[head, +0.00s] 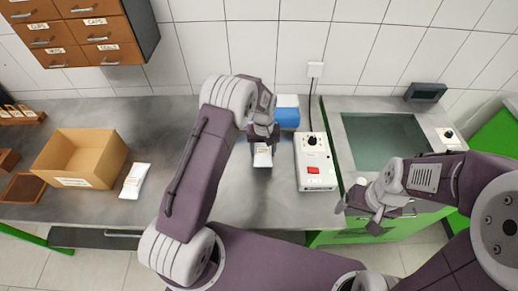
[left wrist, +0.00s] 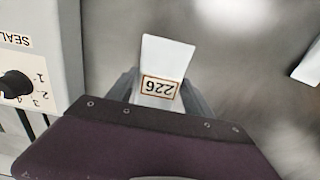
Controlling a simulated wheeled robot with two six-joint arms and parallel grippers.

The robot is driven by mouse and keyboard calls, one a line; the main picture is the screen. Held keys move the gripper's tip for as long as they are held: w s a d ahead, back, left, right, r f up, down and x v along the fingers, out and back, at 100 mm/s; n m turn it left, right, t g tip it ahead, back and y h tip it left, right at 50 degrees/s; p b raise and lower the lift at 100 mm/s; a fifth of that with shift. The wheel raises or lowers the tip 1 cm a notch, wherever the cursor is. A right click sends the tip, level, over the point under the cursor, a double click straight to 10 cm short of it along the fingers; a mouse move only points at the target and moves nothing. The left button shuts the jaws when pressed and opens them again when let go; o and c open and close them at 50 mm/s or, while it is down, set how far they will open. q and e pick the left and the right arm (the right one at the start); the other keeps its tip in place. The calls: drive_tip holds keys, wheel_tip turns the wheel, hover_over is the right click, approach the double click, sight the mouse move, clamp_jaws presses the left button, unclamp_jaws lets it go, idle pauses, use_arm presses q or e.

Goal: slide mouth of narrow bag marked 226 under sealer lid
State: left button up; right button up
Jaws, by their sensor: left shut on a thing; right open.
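My left gripper (head: 263,140) is shut on the narrow white bag (head: 263,157) over the middle of the bench. In the left wrist view the bag (left wrist: 167,55) sticks out between the dark fingers, and its 226 label reads upside down. The white sealer (head: 316,165), with a black knob and a red switch, stands just right of the bag, with a gap between them. The sealer (left wrist: 32,50) also shows at the left of the left wrist view. I cannot make out its lid's position. My right gripper (head: 372,208) is open and empty at the bench's front right.
Another white bag (head: 134,181) lies on the bench, right of an open cardboard box (head: 112,160). A blue and white object (head: 287,112) stands behind the sealer. A cable runs up from the sealer to the wall. A basin (head: 385,135) is at the right. The bench between the bags is clear.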

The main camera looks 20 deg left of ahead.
sight(263, 145)
use_arm(q)
drive_tip(key=shift+w+d+f, duration=0.1)
drive_tip(key=shift+w+f, duration=0.15)
drive_tip(key=shift+w+f+b, duration=0.2)
drive_tip(key=shift+b, duration=0.3)
drive_tip(key=shift+w+a, duration=0.5)
drive_tip(key=shift+w, duration=0.7)
drive_tip(key=shift+w+a+b, duration=0.15)
drive_tip(key=shift+w+a, duration=0.05)
drive_tip(key=shift+w, duration=0.5)
drive_tip(key=shift+w+a+b, duration=0.15)
drive_tip(key=shift+w+a, duration=0.05)
drive_tip(key=shift+w, duration=0.45)
drive_tip(key=o, duration=1.7)
drive_tip(key=shift+c, duration=0.2)
